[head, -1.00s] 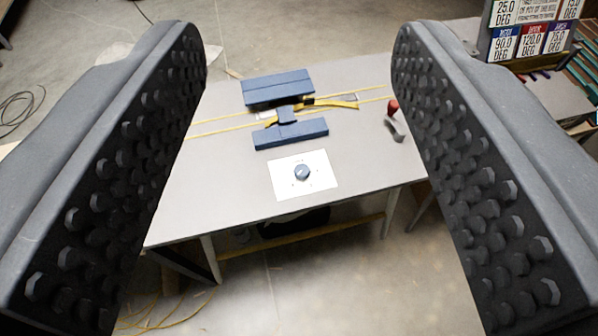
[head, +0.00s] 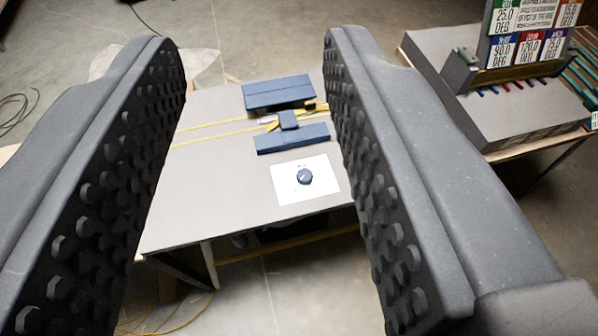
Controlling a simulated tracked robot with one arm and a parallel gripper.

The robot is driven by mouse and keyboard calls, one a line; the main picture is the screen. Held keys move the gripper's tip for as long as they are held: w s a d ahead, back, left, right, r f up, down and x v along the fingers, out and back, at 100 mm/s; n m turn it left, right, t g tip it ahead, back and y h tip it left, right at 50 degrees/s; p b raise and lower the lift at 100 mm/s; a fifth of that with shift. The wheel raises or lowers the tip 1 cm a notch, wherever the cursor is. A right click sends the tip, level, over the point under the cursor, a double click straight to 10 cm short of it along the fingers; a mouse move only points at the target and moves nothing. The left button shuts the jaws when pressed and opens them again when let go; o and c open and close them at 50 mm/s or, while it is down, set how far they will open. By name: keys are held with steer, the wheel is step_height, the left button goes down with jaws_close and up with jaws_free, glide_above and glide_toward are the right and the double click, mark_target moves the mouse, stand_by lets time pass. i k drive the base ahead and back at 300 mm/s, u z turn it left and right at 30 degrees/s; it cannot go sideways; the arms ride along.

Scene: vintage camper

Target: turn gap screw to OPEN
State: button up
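The gap screw appears as a small round blue-grey knob (head: 305,176) on a white plate (head: 289,191) on the grey table. Markings around it are too small to read. Behind it, two blue blocks, a rear one (head: 277,93) and a front one (head: 287,143), lie along yellow strips. My gripper (head: 250,50) is open and empty, its two studded fingers framing the table from well above and short of it. The knob shows between the fingers, nearer the right one, and nothing touches it. The right finger hides the table's right part.
The grey table (head: 185,215) has clear top around the plate. To the right, a second bench holds a grey box (head: 500,110) with a signboard of coloured degree labels (head: 525,40). Yellow cables lie on the floor at lower left.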

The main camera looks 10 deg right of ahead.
mark_target(304, 177)
steer(key=u, duration=0.05)
steer(key=i, duration=0.95)
steer(key=z, duration=1.35)
